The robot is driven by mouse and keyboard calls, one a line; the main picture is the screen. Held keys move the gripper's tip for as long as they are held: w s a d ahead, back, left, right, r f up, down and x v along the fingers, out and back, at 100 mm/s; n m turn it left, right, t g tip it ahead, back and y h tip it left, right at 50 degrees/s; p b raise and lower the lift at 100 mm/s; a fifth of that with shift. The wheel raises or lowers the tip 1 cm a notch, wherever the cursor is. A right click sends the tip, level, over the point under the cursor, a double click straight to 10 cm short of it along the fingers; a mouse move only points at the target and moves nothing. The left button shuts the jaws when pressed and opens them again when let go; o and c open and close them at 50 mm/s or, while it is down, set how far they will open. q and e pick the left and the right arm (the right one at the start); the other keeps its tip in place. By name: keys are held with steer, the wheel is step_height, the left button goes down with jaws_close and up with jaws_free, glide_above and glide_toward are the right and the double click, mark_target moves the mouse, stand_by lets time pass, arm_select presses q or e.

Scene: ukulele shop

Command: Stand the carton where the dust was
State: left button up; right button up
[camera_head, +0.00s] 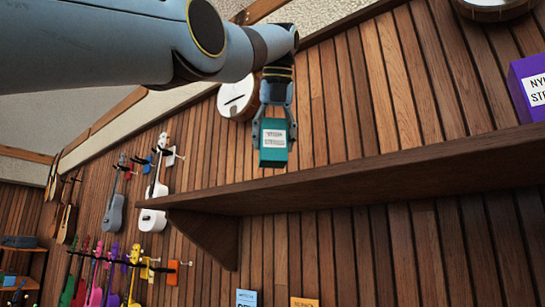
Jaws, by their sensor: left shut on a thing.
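A teal carton (273,155) with a white label is held upright in my left gripper (274,122), whose fingers are shut on its two sides. The carton hangs just above the left part of a dark wooden wall shelf (330,190), seen from below. Whether it touches the shelf top is hidden by the low viewpoint. No dust shows in this view. My right gripper is not in view.
A purple box (527,88) with a white label stands on the shelf at the far right. A round banjo-like instrument (238,97) hangs behind my gripper. Several ukuleles hang on the wall at left. A blue card (246,298) and an orange card (304,302) show below the shelf.

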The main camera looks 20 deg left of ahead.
mark_target(272, 166)
arm_select(q)
step_height(272, 166, down, 3)
steer(key=b, duration=0.2)
steer(key=shift+s+f+b, duration=0.1)
steer(key=shift+f+b, duration=0.1)
steer(key=shift+b, duration=0.2)
steer(key=shift+f, duration=0.45)
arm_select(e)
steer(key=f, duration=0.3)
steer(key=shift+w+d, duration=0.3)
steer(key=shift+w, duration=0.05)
arm_select(q)
steer(key=shift+b, duration=0.35)
steer(key=o, duration=1.2)
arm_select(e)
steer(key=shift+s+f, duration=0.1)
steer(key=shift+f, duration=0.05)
